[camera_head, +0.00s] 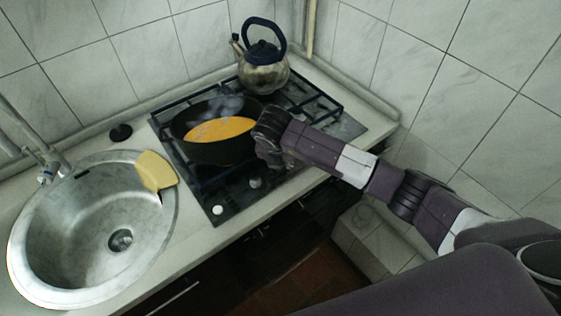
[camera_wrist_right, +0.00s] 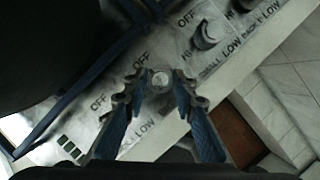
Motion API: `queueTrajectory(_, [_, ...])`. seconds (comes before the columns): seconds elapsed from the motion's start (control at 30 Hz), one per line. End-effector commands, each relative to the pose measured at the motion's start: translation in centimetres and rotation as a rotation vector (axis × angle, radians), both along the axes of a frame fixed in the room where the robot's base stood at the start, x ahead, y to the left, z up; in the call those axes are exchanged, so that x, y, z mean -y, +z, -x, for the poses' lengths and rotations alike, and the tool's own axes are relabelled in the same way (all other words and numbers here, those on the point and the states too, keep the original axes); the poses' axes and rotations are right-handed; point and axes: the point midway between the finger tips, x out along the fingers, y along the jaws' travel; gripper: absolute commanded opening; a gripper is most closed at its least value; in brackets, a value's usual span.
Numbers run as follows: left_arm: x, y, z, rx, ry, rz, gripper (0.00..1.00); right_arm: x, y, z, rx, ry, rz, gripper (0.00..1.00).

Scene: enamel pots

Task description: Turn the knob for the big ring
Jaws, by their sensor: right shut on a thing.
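The hob (camera_head: 206,196) has a row of control knobs along its front strip. One small round knob (camera_wrist_right: 160,80) sits between the fingertips of my right gripper (camera_wrist_right: 158,86) in the right wrist view, with the fingers closed against its sides. OFF, HI and LOW marks are printed around it, partly hidden by the fingers. In the head view my right gripper (camera_head: 264,150) is at the hob front beside the pot and hides the held knob. Two other knobs (camera_head: 255,182) and (camera_head: 217,210) show to its left. My left gripper is not in view.
A dark pot (camera_head: 205,152) of orange food stands on the hob, close to my right gripper.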

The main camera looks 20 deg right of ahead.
Motion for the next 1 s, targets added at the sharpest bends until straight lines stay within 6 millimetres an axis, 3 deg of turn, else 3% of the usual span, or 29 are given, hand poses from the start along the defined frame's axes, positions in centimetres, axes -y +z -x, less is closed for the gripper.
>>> queueTrajectory(0.2, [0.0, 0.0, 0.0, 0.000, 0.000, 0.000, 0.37, 0.0, 0.0, 0.0, 0.001, -0.001, 0.000, 0.42])
queueTrajectory(0.57, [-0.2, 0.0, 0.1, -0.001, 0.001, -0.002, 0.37, -0.1, 0.7, 0.2, 0.002, 0.002, -0.001, 0.42])
queueTrajectory(1.0, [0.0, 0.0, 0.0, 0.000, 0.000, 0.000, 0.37, -1.6, 8.6, 3.0, 0.005, 0.002, -0.001, 0.42])
